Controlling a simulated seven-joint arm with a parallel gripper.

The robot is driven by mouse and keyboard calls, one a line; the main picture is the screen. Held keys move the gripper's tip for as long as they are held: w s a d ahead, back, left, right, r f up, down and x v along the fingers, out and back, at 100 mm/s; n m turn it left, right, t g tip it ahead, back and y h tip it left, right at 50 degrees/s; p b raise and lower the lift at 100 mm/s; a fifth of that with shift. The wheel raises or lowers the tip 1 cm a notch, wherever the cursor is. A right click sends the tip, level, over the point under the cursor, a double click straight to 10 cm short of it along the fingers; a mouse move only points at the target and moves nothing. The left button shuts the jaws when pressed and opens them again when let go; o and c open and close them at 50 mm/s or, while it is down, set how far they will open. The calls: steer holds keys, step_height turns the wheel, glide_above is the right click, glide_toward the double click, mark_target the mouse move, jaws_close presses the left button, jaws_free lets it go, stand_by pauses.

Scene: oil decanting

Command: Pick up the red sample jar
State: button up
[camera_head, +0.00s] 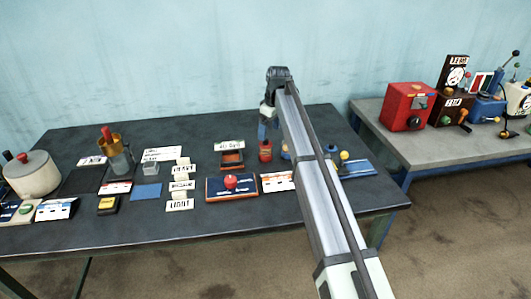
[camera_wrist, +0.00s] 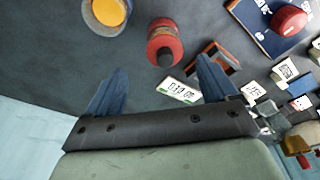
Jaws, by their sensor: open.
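The red sample jar (camera_head: 265,152) stands on the dark table, just below my gripper (camera_head: 264,134) in the head view. In the wrist view the red jar (camera_wrist: 164,46) has a dark cap and appears beyond the fingertips, roughly centred between them. My gripper (camera_wrist: 160,66) is open, its two blue fingers apart with nothing between them. The fingers are not touching the jar.
A jar with an orange-yellow top (camera_wrist: 108,12) stands beside the red jar. A small red-rimmed tray (camera_head: 231,160) with a sign is on the other side. A blue panel with a red button (camera_head: 231,182) lies nearer the front. A side table (camera_head: 440,148) holds several devices.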

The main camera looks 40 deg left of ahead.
mark_target(265, 145)
steer(key=f, duration=0.3)
steer(key=shift+a, duration=0.25)
steer(key=shift+s+a+f, duration=0.1)
steer(key=shift+a+f, duration=0.1)
steer(key=shift+f, duration=0.65)
steer(key=shift+s+a+f, duration=0.1)
steer(key=shift+a+f, duration=0.1)
steer(key=shift+f, duration=0.65)
steer(key=shift+s+a+f, duration=0.1)
steer(key=shift+a+f, duration=0.1)
steer(key=shift+f, duration=0.65)
steer(key=shift+c, duration=0.5)
steer(key=c, duration=1.1)
